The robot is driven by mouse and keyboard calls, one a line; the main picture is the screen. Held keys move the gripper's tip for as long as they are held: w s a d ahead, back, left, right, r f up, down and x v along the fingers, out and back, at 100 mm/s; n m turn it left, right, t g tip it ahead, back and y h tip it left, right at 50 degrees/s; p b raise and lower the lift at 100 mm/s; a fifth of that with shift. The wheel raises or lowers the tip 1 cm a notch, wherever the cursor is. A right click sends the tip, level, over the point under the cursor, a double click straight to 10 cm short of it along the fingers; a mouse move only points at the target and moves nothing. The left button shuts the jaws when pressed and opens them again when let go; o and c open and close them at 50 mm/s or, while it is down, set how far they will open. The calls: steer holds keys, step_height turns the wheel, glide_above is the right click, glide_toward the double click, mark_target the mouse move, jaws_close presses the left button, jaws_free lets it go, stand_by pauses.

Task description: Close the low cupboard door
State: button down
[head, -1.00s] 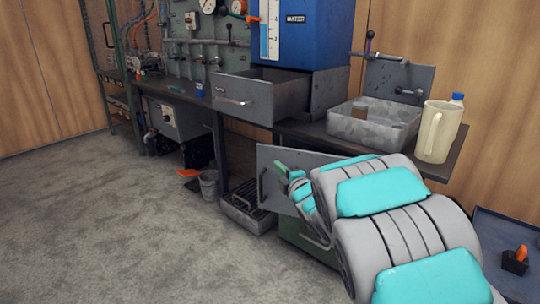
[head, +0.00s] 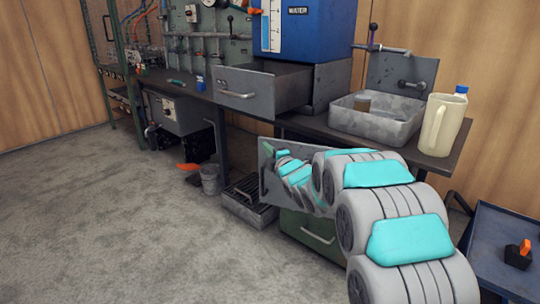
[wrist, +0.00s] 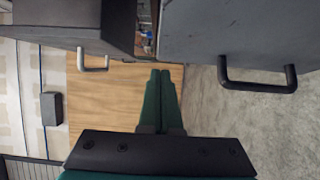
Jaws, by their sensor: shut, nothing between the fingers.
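The low cupboard door (head: 267,167) is a grey panel under the bench in the head view. It stands open, swung out from the bench front, and my arm hides much of it. Its dark bar handle (head: 262,184) is near its left edge. In the wrist view the door (wrist: 240,30) fills the upper right, with the black handle (wrist: 258,86) on it. My gripper (wrist: 160,72) has its green fingers together and empty, left of that handle. In the head view my gripper (head: 273,147) is by the door's upper left part; contact cannot be told.
A grey drawer (head: 250,90) hangs open above the door. A green drawer front (head: 308,232) is below. A grated tray (head: 240,212) and a bucket (head: 209,180) stand on the floor left. A blue cart (head: 490,265) is at right. Floor at left is clear.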

mark_target(268, 140)
steer(key=shift+w+d, duration=0.2)
steer(key=shift+w, duration=0.45)
steer(key=shift+w+d, duration=0.2)
steer(key=shift+w, duration=0.4)
steer(key=shift+w+d+r, duration=0.15)
steer(key=shift+w+d, duration=0.05)
steer(key=shift+w, duration=0.3)
steer(key=w+d+m+t+h+b, duration=0.1)
steer(key=w+d+h+b, duration=0.1)
steer(key=w, duration=0.7)
steer(key=shift+d+m, duration=0.3)
steer(key=shift+d, duration=0.25)
steer(key=shift+b, duration=0.3)
